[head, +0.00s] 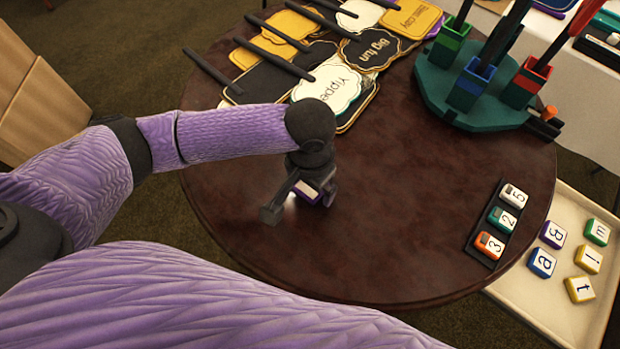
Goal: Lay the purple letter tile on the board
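A small purple and white tile (308,191) is on or just above the round brown table, under my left gripper. My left gripper (299,203) points down over it with its fingers spread, one on each side. A gap shows between the tile and the left finger. The tile's face is mostly hidden by the gripper, so I cannot read its letter. A cream board (540,312) at the lower right carries several letter tiles, including another purple one (553,234). My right gripper is out of view.
A black rack (481,257) with three numbered tiles stands at the right of the table (400,190). A green holder (432,88) with coloured cups is behind it. Signs on dark sticks (335,88) cover the back. The table's middle and front are clear.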

